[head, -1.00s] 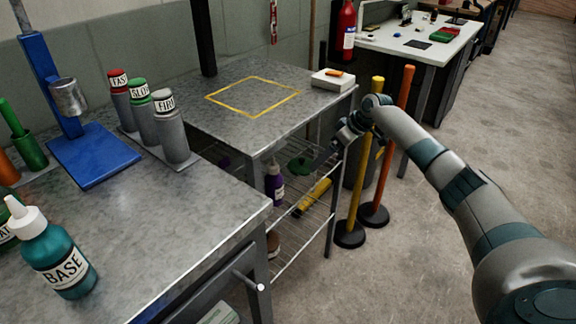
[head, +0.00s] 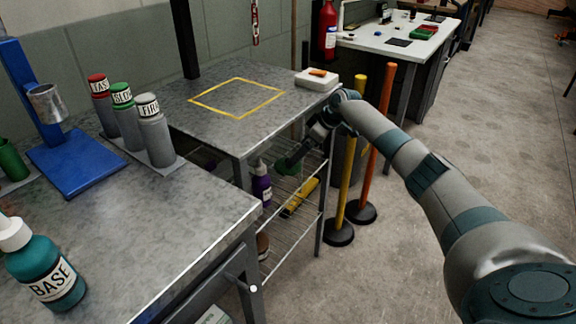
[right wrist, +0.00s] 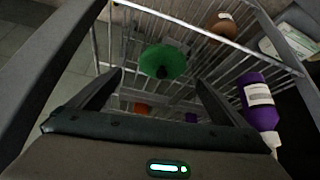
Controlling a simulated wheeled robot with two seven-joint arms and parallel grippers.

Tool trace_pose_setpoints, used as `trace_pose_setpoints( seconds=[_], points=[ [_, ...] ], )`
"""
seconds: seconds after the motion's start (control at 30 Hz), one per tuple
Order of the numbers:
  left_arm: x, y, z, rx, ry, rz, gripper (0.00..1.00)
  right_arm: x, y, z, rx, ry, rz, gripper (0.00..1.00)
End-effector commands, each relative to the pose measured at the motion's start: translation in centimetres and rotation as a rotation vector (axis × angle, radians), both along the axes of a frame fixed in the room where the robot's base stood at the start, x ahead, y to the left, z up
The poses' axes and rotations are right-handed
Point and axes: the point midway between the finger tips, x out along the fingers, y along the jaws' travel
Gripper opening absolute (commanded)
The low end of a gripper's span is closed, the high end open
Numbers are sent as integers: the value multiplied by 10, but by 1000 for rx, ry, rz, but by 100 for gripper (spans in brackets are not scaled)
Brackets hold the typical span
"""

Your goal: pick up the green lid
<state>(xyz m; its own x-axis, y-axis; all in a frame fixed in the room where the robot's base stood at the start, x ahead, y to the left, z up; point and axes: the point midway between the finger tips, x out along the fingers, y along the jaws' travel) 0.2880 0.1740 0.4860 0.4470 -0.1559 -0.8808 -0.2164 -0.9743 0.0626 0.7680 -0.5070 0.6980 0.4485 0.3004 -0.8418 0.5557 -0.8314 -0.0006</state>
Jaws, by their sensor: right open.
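The green lid (right wrist: 163,62) is a round green disc with a dark knob, lying on the wire shelf under the metal table. In the right wrist view it sits just ahead of the fingertips, roughly centred between them. My right gripper (right wrist: 160,78) is open with nothing between its fingers. In the head view my right gripper (head: 297,158) reaches in under the table edge, over the lid (head: 284,169), which is partly hidden by it. Whether the fingers touch the lid cannot be told. My left gripper is in no view.
A purple bottle (head: 261,184) stands on the shelf close left of the gripper, with a yellow object (head: 299,198) nearby. The tabletop (head: 215,125) overhangs the shelf. Yellow (head: 345,190) and orange (head: 376,150) posts stand right of the shelf. Open floor lies further right.

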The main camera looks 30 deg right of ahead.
Motion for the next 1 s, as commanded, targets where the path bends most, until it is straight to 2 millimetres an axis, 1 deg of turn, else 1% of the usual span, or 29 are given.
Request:
trace_pose_setpoints(
  seconds=[0.27,0.37,0.6,0.7,0.8,1.0],
  points=[
    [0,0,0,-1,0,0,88,1,1,-1,0,0,0,97],
    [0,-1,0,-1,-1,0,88,3,4,-7,1,0,1,97],
    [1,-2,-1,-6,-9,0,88,15,15,-32,1,2,-1,97],
    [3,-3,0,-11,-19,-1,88,20,18,-39,1,-1,-1,97],
    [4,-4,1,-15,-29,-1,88,22,19,-42,0,0,-1,97],
    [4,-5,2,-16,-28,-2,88,22,19,-43,0,0,0,97]
  ],
)
